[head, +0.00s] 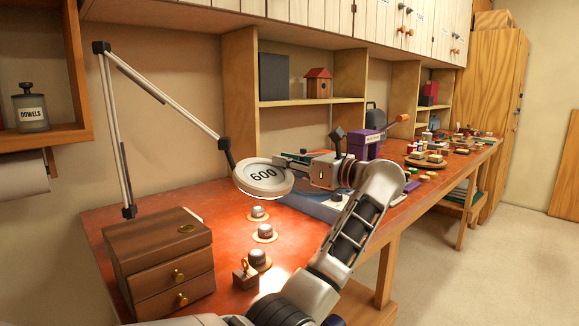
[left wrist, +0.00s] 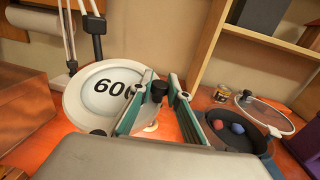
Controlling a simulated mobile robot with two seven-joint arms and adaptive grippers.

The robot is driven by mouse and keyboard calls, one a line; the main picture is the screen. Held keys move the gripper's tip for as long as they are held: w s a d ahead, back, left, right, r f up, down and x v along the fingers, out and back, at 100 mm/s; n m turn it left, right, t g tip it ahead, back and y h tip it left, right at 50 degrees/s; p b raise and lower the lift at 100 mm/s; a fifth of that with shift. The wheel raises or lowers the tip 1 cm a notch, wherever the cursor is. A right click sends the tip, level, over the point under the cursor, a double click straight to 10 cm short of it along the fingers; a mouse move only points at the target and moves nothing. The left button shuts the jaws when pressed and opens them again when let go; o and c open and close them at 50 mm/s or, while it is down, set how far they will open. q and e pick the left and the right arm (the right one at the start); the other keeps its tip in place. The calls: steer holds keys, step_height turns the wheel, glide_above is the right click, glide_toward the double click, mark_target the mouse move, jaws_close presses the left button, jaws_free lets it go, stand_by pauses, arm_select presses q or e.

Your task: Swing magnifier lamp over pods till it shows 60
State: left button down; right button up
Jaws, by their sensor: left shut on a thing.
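The magnifier lamp's round white head (head: 263,177) hangs on its jointed arm (head: 165,98) over the bench, left of the middle in the head view. Its lens reads 600. In the left wrist view the lamp head (left wrist: 105,92) shows 60 and part of another digit, cut by a finger. My left gripper (head: 284,160) is at the right side of the lamp head, shut on its dark knob (left wrist: 159,91). Three grey pods, far (head: 258,212), middle (head: 264,231) and near (head: 258,257), stand on round coasters in a row below the lamp head. My right gripper is not in view.
A wooden drawer box (head: 158,255) stands left of the pods, with a small wooden block (head: 245,277) bearing a brass piece nearby. A dark pan (left wrist: 238,138) holding red and blue balls and a glass lid (left wrist: 268,114) lie right of the gripper. Shelves stand behind.

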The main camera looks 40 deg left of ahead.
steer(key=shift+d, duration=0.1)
arm_select(q)
steer(key=c, duration=1.9)
jaws_free()
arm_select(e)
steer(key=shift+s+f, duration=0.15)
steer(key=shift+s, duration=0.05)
arm_select(q)
steer(key=d, duration=1.2)
steer(key=shift+s, duration=0.1)
steer(key=shift+r, duration=0.1)
